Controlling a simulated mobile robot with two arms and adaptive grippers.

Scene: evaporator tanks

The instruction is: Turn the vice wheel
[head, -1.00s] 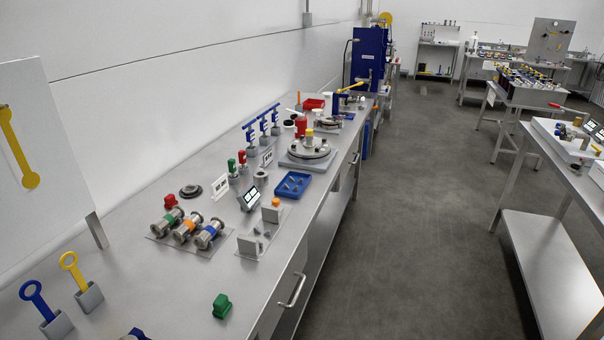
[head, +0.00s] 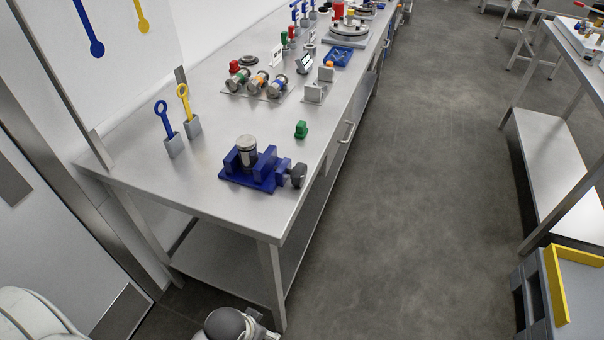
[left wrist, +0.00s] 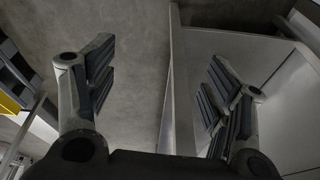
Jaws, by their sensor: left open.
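A blue vice (head: 238,178) stands on the near end of the steel bench in the head view. A metal cylinder (head: 247,146) stands upright at its jaws; I cannot tell whether it is clamped. The dark vice wheel (head: 298,175) is on the vice's right side, by the bench's right edge. My left gripper (left wrist: 160,95) is open and empty in the left wrist view, its two padded fingers wide apart, with floor and pale panels behind. No vice shows there. Neither gripper can be made out in the head view.
Blue and yellow ring-handled tools (head: 183,101) stand in grey holders left of the vice. The steel bench (head: 235,222) is bare in front of the vice.

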